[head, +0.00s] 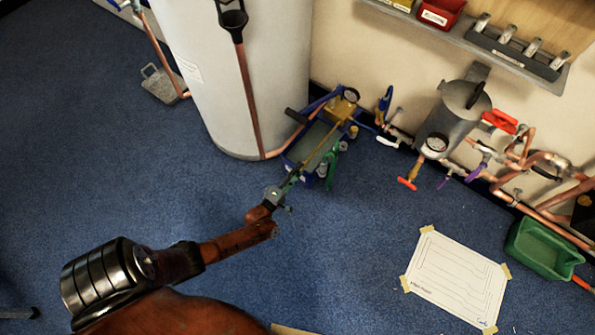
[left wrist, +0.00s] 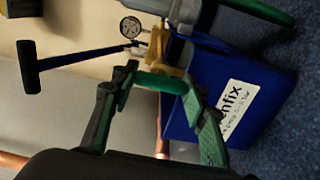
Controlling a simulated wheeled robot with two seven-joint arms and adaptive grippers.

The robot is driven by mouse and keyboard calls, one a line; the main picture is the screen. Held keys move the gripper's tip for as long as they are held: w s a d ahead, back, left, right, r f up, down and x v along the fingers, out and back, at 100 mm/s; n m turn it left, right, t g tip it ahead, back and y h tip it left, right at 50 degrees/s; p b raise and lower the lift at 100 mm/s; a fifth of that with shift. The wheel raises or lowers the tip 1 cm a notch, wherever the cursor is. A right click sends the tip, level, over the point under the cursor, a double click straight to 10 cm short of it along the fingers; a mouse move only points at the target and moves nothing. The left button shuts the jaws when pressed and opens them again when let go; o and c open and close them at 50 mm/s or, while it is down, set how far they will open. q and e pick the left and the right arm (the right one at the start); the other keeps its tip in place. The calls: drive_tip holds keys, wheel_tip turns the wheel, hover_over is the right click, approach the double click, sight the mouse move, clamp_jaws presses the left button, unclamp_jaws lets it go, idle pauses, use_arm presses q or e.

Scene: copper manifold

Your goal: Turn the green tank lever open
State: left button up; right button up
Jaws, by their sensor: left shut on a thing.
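The green lever (left wrist: 160,82) shows in the left wrist view as a short green bar. It lies between the two fingertips of my left gripper (left wrist: 160,84), which is shut on it. In the head view my left gripper (head: 291,184) reaches up to the near end of a blue pump tank (head: 290,160), and the gripped lever is too small to make out there. The tank's blue wall with a white label also shows in the left wrist view (left wrist: 250,65). A brass fitting (left wrist: 158,45) and a round gauge (left wrist: 131,27) sit just beyond the lever. My right gripper is not in view.
A large white cylinder (head: 240,90) stands behind the pump tank. A grey pot with a gauge (head: 455,115), copper pipes and coloured valve handles line the wall at right. A taped paper sheet (head: 455,280) and green tray (head: 540,247) lie on the blue floor.

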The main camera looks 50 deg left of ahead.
use_arm(q)
drive_tip(key=shift+s+f, duration=0.1)
idle(0.4)
drive_tip(key=o, duration=1.2)
drive_tip(key=shift+c, duration=0.2)
drive_tip(key=v, duration=1.2)
